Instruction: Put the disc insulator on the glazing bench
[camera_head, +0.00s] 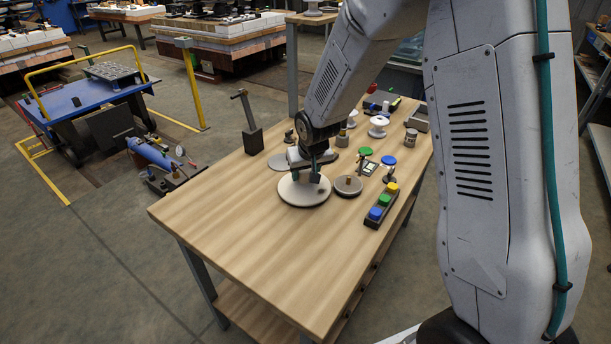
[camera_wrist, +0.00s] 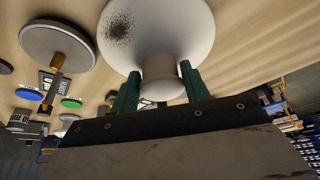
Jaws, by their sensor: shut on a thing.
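The disc insulator (camera_head: 303,199) is a pale, round disc over the near left part of a wooden-topped bench (camera_head: 265,250). I cannot tell whether it rests on the top or hangs just above it. My gripper (camera_head: 306,179) is above its middle. In the wrist view the disc (camera_wrist: 165,28) is white with a dark speckled patch, and the green fingers of my gripper (camera_wrist: 160,82) are shut on its narrow neck (camera_wrist: 161,75). Nothing marks which bench is the glazing bench.
A grey disc with a knob (camera_head: 348,186) stands close right of the insulator. A button box (camera_head: 382,205) lies along the right edge. A dark stand (camera_head: 252,138), white spools (camera_head: 378,126) and small tools fill the far part. The bench's near left is clear.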

